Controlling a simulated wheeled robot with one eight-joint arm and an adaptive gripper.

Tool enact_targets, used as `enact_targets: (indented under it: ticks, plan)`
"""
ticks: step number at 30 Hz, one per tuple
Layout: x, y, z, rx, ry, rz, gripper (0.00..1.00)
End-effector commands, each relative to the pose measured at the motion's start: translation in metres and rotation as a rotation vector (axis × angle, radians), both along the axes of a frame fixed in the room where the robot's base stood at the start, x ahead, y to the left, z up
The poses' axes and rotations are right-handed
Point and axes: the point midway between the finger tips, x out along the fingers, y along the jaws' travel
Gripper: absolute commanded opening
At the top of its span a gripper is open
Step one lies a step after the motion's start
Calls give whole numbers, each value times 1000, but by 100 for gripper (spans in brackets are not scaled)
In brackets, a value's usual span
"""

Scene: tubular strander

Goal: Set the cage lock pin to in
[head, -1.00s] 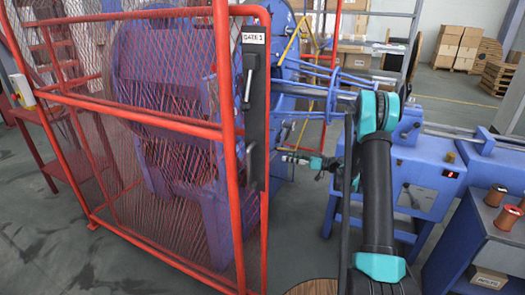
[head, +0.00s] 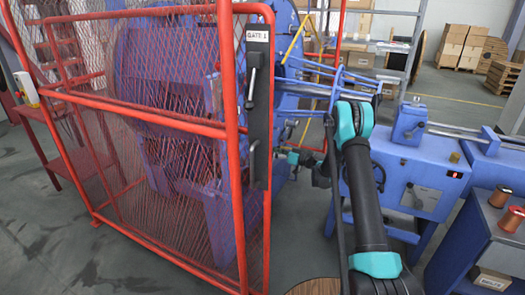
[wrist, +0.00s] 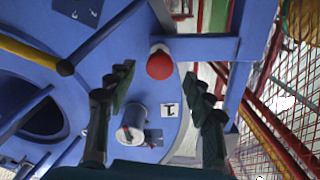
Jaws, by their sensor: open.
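In the wrist view a red ball knob (wrist: 159,63) stands out from the blue machine plate, just beyond and between my fingertips. A grey cylinder with a red mark (wrist: 134,121) sits on the plate below it, beside a small white label with a black mark (wrist: 168,109). I cannot tell for certain which of these is the cage lock pin. My gripper (wrist: 158,72) is open, with nothing seen between its fingers. In the head view my gripper (head: 293,157) is small beside the blue machine, right of the gate, and hard to make out.
The red mesh guard (head: 150,130) with its GATE 1 post (head: 258,105) stands left of my arm. A yellow bar (wrist: 30,52) crosses the wrist view's left. Red mesh (wrist: 285,95) is close on its right. A blue control cabinet (head: 410,185) stands right of my arm.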

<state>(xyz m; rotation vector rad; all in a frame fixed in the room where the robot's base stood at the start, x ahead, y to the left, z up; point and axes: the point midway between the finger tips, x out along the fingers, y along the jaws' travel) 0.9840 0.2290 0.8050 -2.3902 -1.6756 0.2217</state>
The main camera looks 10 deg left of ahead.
Motion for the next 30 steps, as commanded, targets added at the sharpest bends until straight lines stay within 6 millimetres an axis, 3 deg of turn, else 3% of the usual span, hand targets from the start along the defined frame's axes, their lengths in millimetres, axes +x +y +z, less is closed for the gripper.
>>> enact_targets:
  ticks: [3, 9, 21, 30]
  plan:
    - [7, 20, 0, 0, 0, 2, 52]
    - [14, 40, 0, 0, 0, 0, 52]
    - [16, 44, 0, 0, 0, -1, 51]
    - [16, 44, 0, 0, 0, -1, 14]
